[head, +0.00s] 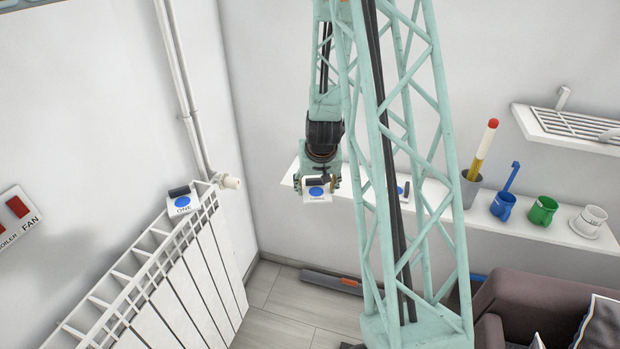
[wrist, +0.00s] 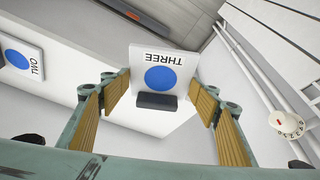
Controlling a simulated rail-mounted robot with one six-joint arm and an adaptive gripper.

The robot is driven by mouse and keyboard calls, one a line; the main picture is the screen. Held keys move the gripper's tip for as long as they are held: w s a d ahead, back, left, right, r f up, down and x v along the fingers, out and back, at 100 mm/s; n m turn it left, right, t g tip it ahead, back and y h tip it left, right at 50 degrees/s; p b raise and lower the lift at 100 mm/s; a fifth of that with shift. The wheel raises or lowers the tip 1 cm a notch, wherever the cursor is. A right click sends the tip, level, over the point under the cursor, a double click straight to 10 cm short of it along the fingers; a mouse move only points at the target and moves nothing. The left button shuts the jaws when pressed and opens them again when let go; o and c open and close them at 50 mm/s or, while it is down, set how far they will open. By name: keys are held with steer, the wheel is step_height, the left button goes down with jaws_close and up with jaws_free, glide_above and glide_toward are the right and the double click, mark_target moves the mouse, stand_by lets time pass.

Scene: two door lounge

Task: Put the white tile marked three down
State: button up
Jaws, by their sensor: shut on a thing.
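The white tile marked THREE (head: 318,198) has a blue disc and a dark handle bar. My gripper (head: 319,183) is shut on it, at the left end of the white wall shelf (head: 436,208) in the head view. The wrist view shows the tile (wrist: 178,57) at the far end of my gripper's fingers (wrist: 158,100), with the bar between them. Whether the tile touches the shelf or is held above it, I cannot tell. A second white tile marked TWO (wrist: 22,48) lies on the shelf; my arm partly hides it in the head view.
A tile marked ONE (head: 184,204) lies on the white radiator (head: 165,280) at left. Along the shelf to the right stand a grey pot (head: 471,188), a blue mug (head: 503,206), a green mug (head: 543,210) and a white cup (head: 590,221). A sofa (head: 530,305) is at lower right.

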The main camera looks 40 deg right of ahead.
steer(key=shift+w, duration=0.1)
steer(key=w+d+p, duration=0.1)
steer(key=w+d, duration=0.1)
steer(key=w, duration=0.1)
steer(key=w+d+p, duration=0.2)
steer(key=w, duration=0.1)
steer(key=w+d+f+p, duration=0.1)
steer(key=w+d, duration=0.1)
steer(key=w, duration=0.2)
steer(key=shift+d, duration=0.35)
steer(key=shift+w+d+f+p, duration=0.1)
steer(key=shift+w+d+p, duration=0.3)
steer(key=shift+w+p, duration=0.25)
steer(key=shift+w+d+f+p, duration=0.1)
steer(key=shift+w+d+p, duration=0.3)
steer(key=shift+w+p, duration=0.2)
steer(key=shift+w, duration=0.1)
steer(key=shift+w+d+p, duration=0.15)
steer(key=shift+p, duration=0.2)
steer(key=shift+w+d+f, duration=0.1)
steer(key=shift+f, duration=0.1)
steer(key=shift+f+b, duration=1.15)
steer(key=shift+f, duration=0.45)
steer(key=shift+f, duration=0.2)
